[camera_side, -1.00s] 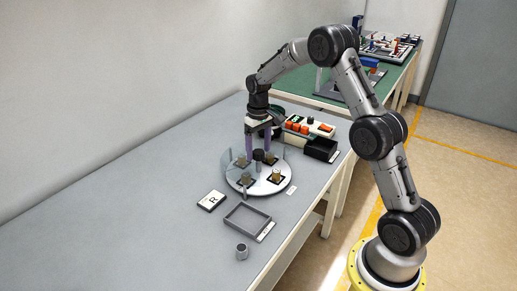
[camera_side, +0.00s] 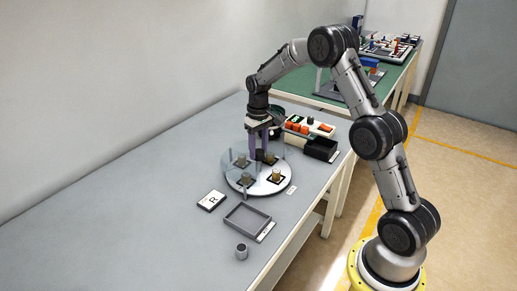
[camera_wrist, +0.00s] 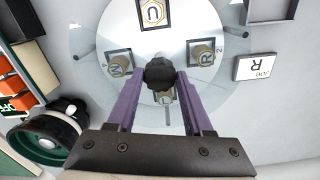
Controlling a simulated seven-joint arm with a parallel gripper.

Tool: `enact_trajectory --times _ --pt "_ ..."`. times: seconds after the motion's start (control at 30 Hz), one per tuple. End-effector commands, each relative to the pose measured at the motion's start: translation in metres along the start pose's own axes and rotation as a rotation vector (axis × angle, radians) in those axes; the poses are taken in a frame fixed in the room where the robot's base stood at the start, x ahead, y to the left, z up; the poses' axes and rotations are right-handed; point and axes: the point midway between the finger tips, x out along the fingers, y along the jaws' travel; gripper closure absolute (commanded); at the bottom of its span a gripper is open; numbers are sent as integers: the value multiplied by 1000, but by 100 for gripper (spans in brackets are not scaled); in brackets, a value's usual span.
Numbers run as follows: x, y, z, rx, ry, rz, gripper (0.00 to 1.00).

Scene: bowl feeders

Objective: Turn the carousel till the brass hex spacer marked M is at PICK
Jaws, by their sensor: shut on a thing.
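The round pale carousel (camera_side: 258,190) stands on the grey table and carries several brass hex spacers in dark square nests. My gripper (camera_side: 260,156) is over its middle, shut on the dark central knob (camera_wrist: 160,75), with one purple finger on each side. In the wrist view a spacer at the top (camera_wrist: 152,12) shows a U. The left spacer (camera_wrist: 117,67) has a sideways letter that could be M or W. The right spacer (camera_wrist: 201,53) has a mark I cannot read surely. I cannot read a PICK label.
A clear guard stands around part of the carousel. An R card (camera_side: 212,200), a grey tray (camera_side: 247,219) and a small grey cylinder (camera_side: 242,251) lie in front. A black bin (camera_side: 321,149) and a box with orange buttons (camera_side: 310,127) stand behind. The table's left is clear.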

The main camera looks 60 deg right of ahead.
Motion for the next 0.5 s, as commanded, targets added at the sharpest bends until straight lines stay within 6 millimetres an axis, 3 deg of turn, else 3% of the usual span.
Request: enact_trajectory --times 0.5 --pt "-1 0 0 97 1 0 100"
